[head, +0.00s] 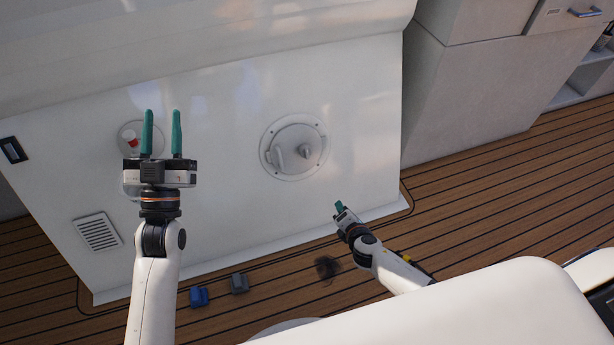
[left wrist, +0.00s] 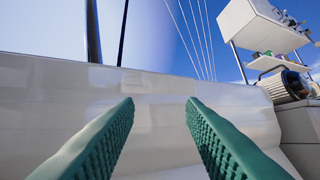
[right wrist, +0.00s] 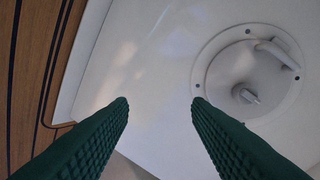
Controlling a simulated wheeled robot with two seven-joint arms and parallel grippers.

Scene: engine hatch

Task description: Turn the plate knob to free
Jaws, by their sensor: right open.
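My left gripper (head: 161,112) is open and empty, with fingers pointing up before the panel's left part.
A red-capped switch (head: 131,141) on a round base is partly behind my left gripper. A vent grille (head: 97,232) is at the panel's lower left. A blue block (head: 198,296) and a grey block (head: 240,283) lie on the plank floor. The panel around the plate is clear.

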